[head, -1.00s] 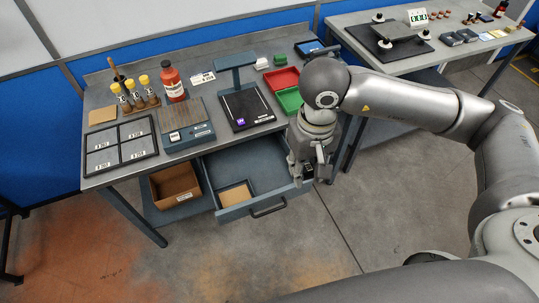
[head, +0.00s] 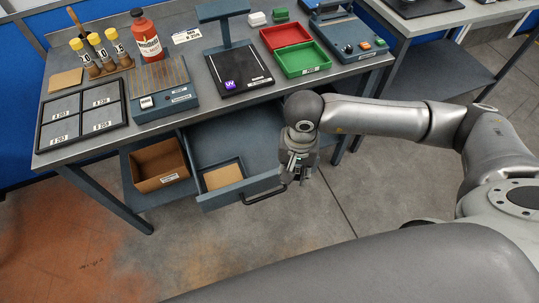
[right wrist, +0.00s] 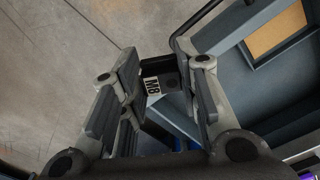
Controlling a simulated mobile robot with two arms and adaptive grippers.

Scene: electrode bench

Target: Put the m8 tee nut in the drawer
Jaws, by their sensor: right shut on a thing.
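The m8 tee nut (right wrist: 154,84) shows in the right wrist view as a small dark piece with a white "M8" label, between the fingers of my right gripper (right wrist: 160,88). The gripper is shut on it. In the head view my right gripper (head: 298,174) points down at the drawer's right front corner; the nut is too small to make out there. The drawer (head: 262,185) stands open under the bench. In the right wrist view its wall (right wrist: 225,35) and handle lie right of the fingers. My left gripper is not in view.
A tan pad (head: 222,177) lies in the drawer; much of its floor is bare. A cardboard box (head: 160,180) stands left of it. The bench top holds a red tray (head: 285,34), a green tray (head: 312,70), a UV device (head: 240,86) and a red bottle (head: 146,46).

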